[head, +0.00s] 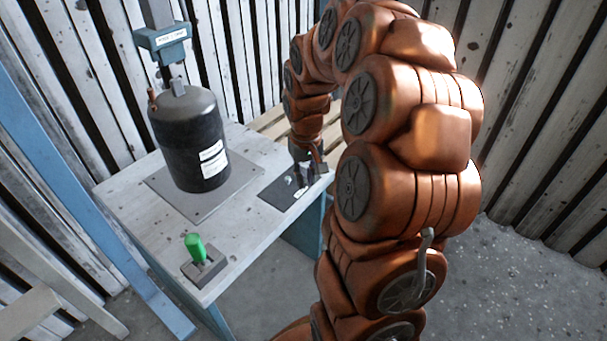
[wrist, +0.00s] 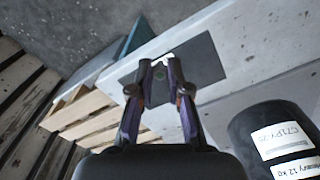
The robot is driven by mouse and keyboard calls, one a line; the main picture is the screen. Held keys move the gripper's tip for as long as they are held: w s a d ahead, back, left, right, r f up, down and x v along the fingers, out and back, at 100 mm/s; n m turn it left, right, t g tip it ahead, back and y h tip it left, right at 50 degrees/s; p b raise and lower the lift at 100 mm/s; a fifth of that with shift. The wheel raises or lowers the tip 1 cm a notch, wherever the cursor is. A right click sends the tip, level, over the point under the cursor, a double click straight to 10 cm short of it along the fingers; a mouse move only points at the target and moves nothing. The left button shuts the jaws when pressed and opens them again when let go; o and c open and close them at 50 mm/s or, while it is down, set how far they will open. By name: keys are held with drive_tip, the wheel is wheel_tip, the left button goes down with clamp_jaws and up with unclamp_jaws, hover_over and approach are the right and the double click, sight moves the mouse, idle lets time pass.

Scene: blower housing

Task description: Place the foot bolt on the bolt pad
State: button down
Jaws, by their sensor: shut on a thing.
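My gripper (head: 305,168) is low over the right side of the table, at the dark flat pad (head: 274,192) with a white label, which I take for the bolt pad. In the wrist view my gripper's fingers (wrist: 158,68) reach over the same dark pad (wrist: 208,60). They are shut on a small pale metallic piece (wrist: 167,57), which I take for the foot bolt; the fingers hide most of it. I cannot tell whether it touches the pad.
A black cylinder (head: 193,140) with white labels stands on a grey plate (head: 165,180) left of my gripper. A green-handled piece (head: 194,246) stands on a small dark base at the front corner. A blue clamp head (head: 165,40) is above. A wooden pallet (wrist: 85,110) lies beyond the table.

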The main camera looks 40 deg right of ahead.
drive_tip(key=w+d, duration=0.2)
drive_tip(key=w, duration=0.1)
drive_tip(key=w+d+b, duration=0.1)
drive_tip(key=w, duration=0.1)
drive_tip(key=shift+d+f, duration=0.25)
drive_tip(key=shift+f, duration=0.15)
drive_tip(key=shift+f+b, duration=0.65)
drive_tip(key=shift+f, duration=1)
drive_tip(key=shift+f, duration=0.2)
drive_tip(key=c, duration=1.4)
unclamp_jaws()
drive_tip(key=shift+r, duration=0.1)
wheel_tip(320, 180, up, 12)
drive_tip(key=p, duration=0.3)
drive_tip(key=s+a+n, duration=0.2)
drive_tip(key=s+a, duration=0.3)
drive_tip(key=a, duration=0.5)
drive_tip(key=s+a+f+g, duration=0.1)
drive_tip(key=s+a, duration=0.4)
drive_tip(key=s, duration=0.3)
drive_tip(key=s+a+f+n+g, duration=0.1)
drive_tip(key=s+a, duration=0.3)
drive_tip(key=s, duration=0.4)
drive_tip(key=s+a+f+g, duration=0.1)
drive_tip(key=s+a, duration=0.4)
drive_tip(key=s, duration=0.3)
drive_tip(key=shift+s+a+n+g, duration=0.25)
drive_tip(key=shift+a+n+g, duration=0.05)
drive_tip(key=shift+a+g, duration=0.1)
